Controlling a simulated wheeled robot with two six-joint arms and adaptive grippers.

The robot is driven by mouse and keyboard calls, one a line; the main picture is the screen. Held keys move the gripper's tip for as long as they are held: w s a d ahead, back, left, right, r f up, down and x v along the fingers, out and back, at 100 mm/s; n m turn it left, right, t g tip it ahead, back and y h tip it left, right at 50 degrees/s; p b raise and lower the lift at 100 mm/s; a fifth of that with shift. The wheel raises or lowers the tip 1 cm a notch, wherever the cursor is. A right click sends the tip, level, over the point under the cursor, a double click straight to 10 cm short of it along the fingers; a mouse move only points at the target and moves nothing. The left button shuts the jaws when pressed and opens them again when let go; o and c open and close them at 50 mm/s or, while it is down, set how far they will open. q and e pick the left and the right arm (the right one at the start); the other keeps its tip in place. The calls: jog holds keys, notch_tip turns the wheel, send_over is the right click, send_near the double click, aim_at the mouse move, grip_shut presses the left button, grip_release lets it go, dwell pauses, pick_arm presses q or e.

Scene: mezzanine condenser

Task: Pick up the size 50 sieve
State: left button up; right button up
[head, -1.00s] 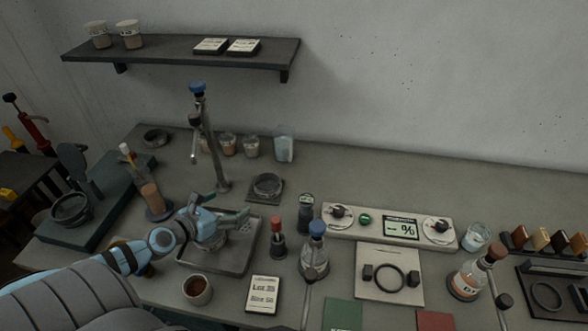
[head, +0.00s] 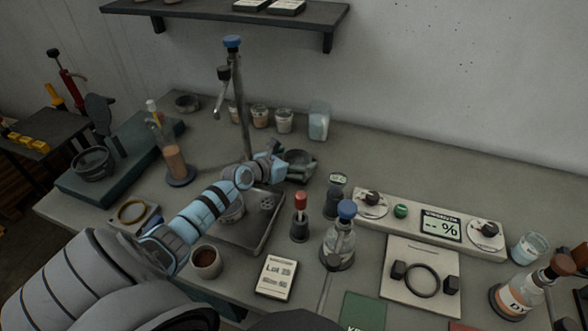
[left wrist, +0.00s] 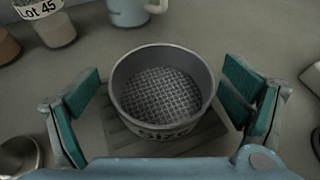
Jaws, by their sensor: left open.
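A round grey sieve (left wrist: 162,88) with a woven mesh stands on a dark square pad in the left wrist view. Its front label reads "Size"; the number is cut off. In the head view the sieve (head: 299,157) is partly hidden by my gripper. My left gripper (head: 292,166) is open, with one teal-padded finger on each side of the sieve; gaps show between pads and wall in the left wrist view. A card (head: 276,278) at the front reads "Lot 39" with a smaller size line, seemingly 50. My right gripper is not in view.
A tall stand with a blue knob (head: 232,42) rises behind my left arm, near several labelled cups (head: 284,121). A grey tray (head: 245,240) lies under my forearm. Bottles (head: 338,245) and a control panel (head: 440,226) stand to the right.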

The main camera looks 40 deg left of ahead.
pick_arm(q)
jog(key=shift+s+r, duration=0.1)
jog(key=shift+r, duration=0.1)
jog(key=c, duration=1.3)
